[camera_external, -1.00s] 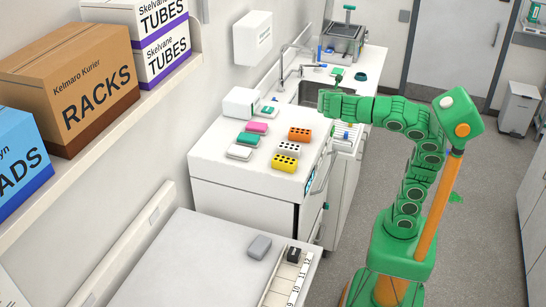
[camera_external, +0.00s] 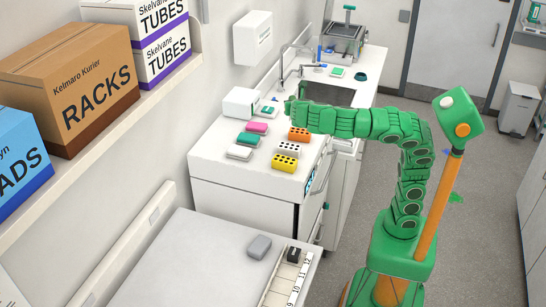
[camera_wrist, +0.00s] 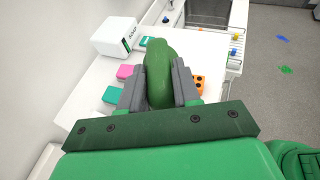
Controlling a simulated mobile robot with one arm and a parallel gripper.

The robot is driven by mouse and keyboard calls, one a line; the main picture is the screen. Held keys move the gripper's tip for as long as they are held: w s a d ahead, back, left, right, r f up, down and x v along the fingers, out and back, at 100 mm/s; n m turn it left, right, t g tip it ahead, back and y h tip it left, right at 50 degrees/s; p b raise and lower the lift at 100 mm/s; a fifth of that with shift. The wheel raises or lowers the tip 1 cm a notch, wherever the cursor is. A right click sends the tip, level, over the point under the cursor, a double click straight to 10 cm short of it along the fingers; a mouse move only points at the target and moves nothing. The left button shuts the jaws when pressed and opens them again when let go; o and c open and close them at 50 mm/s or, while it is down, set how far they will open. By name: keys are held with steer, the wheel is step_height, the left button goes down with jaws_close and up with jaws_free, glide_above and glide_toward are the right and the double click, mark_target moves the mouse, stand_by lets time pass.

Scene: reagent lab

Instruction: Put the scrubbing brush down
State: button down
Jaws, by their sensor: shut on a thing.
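My gripper (camera_wrist: 160,98) is shut on a dark green, rounded thing, which I take to be the scrubbing brush (camera_wrist: 158,62). The brush sits between the grey fingers in the wrist view and points away from the wrist. In the external view my gripper (camera_external: 291,106) is above the white counter (camera_external: 217,152), close to the white box-shaped device and behind the coloured blocks. The brush cannot be made out there against my green arm. I cannot tell how high it is above the counter.
The white device (camera_external: 240,102) stands near the wall. Pink (camera_external: 257,127), teal (camera_external: 248,139) and white blocks lie beside orange (camera_external: 299,134), white and yellow racks (camera_external: 285,162). The sink (camera_external: 328,94) is beyond, and a grey bench (camera_external: 190,255) is in front.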

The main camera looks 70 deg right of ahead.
steer(key=s+a+f+n+t+y, duration=0.1)
steer(key=a+n+t+y, duration=0.25)
steer(key=a, duration=1.65)
steer(key=s+a+f+n+t+y, duration=0.1)
steer(key=a+n+t+y, duration=0.3)
steer(key=a, duration=1.5)
step_height(320, 180, down, 30)
steer(key=n, duration=0.1)
steer(key=shift+g+h, duration=0.25)
steer(key=shift+g, duration=0.3)
steer(key=shift+w+a+f, duration=1.45)
steer(key=shift+w+f, duration=0.2)
steer(key=shift+w, duration=0.05)
steer(key=shift+w+a+f, duration=1.4)
steer(key=shift+w+f, duration=0.25)
steer(key=shift+w, duration=0.05)
steer(key=shift+w+a+f, duration=1.45)
steer(key=shift+w+f, duration=0.2)
steer(key=shift+w, duration=0.05)
steer(key=shift+w+f, duration=0.1)
steer(key=shift+w+a+f, duration=0.1)
steer(key=shift+f, duration=1.5)
steer(key=shift+f, duration=0.1)
